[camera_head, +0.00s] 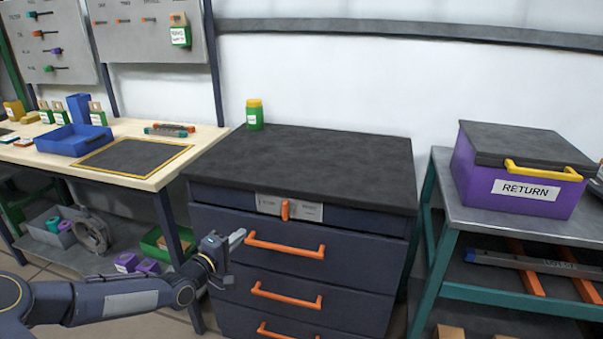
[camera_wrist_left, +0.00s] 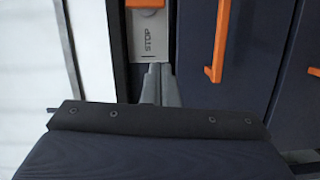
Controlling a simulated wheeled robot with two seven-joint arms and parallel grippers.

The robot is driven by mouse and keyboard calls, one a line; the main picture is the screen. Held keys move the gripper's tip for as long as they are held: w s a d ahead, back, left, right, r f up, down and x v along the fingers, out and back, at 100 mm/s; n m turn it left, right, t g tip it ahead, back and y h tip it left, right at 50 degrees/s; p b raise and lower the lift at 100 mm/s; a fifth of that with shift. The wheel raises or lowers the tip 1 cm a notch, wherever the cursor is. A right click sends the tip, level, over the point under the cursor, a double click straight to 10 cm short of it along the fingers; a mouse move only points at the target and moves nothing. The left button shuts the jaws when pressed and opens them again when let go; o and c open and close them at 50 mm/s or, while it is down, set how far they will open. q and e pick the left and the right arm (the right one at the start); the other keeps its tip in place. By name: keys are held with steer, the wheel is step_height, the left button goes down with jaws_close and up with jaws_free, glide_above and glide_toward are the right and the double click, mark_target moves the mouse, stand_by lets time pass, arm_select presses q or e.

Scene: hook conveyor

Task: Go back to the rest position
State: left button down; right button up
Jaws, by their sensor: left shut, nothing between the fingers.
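My left gripper (camera_head: 238,237) is shut and empty in front of the dark drawer cabinet (camera_head: 300,160), just left of the top drawer's orange handle (camera_head: 286,244). I cannot tell whether it touches the cabinet front. In the left wrist view, its closed grey fingers (camera_wrist_left: 160,84) point at the cabinet front, below a grey plate marked STOP (camera_wrist_left: 148,38). An orange handle (camera_wrist_left: 218,40) stands to their right, apart from them. All the drawers in view look closed. My right gripper is not in view.
A wooden workbench (camera_head: 205,138) with a blue tray (camera_head: 72,141) stands on the left. A green jar (camera_head: 254,115) with a yellow lid is on the cabinet top, otherwise clear. A purple RETURN box (camera_head: 525,188) sits on a teal-framed table (camera_head: 450,208) to the right.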

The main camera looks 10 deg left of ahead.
arm_select(q)
steer(key=s+d+r+m+g+y, duration=0.1)
steer(key=s+d+m+g, duration=0.25)
steer(key=s, duration=0.85)
steer(key=s+d+r+m+g, duration=0.2)
steer(key=s+d+m+g, duration=0.15)
steer(key=s, duration=0.95)
steer(key=s+d+r+m+g+y, duration=0.15)
steer(key=s+m+g, duration=0.3)
steer(key=s, duration=0.75)
step_height(320, 180, up, 13)
steer(key=p, duration=1.4)
steer(key=shift+d, duration=0.2)
steer(key=shift+r+h, duration=0.1)
steer(key=shift+h, duration=0.15)
steer(key=shift+w, duration=0.1)
